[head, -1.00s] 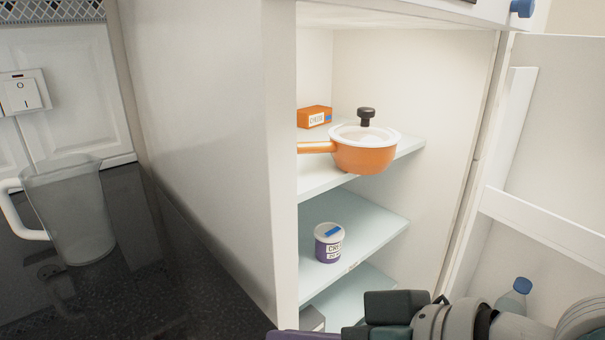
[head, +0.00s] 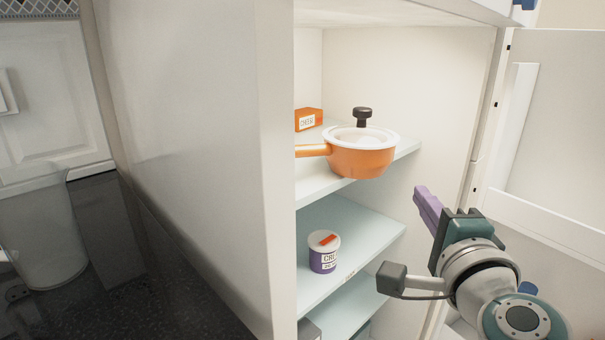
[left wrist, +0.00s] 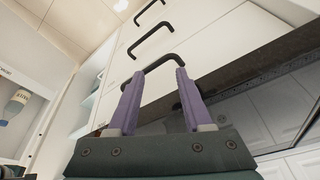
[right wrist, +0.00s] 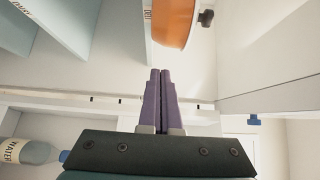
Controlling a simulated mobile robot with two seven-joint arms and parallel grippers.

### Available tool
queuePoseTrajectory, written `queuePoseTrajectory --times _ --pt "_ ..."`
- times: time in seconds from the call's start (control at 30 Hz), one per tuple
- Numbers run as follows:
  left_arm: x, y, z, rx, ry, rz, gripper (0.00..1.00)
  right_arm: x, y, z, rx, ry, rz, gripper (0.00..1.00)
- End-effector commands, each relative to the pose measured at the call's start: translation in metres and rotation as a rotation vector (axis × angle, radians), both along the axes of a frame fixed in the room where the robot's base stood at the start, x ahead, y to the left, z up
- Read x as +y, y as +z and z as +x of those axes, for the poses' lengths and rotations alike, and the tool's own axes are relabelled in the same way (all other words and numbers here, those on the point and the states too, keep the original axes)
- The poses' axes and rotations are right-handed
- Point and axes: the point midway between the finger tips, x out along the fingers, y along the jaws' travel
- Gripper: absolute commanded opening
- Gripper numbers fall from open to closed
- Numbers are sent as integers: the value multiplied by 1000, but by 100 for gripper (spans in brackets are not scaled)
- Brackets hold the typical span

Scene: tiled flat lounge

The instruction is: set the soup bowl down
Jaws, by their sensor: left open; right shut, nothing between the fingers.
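I see no soup bowl in any view. My right gripper (head: 427,205) is shut and empty at the open cabinet's right side, below and right of the orange pan (head: 362,158). The pan has a clear lid with a dark knob and sits on the upper shelf (head: 320,185). My right gripper's purple fingers (right wrist: 160,75) are together in the right wrist view, with the pan's orange side (right wrist: 172,22) beyond them. My left gripper (left wrist: 159,76) is open and empty, pointing toward white fronts with black handles (left wrist: 152,42); it is out of the head view.
An orange box (head: 308,119) is behind the pan. A white and purple tub (head: 323,252) stands on the shelf below (head: 365,245). A clear jug (head: 40,235) stands on the dark counter (head: 160,270). A water bottle (right wrist: 32,151) shows by the open door (head: 550,120).

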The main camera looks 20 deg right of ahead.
Motion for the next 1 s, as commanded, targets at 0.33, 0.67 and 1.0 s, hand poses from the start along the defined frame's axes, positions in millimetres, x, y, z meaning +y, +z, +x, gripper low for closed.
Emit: queuePoseTrajectory --times 0.33,0.67,1.0 --pt "0 -18 0 1 1 -1 50 -12 -1 65 -2 2 -1 0" --pt "-2 -22 0 1 5 -6 50 -3 0 83 1 2 -2 0" --pt "-2 -25 0 0 5 -7 50 -1 -1 88 0 2 -2 0"
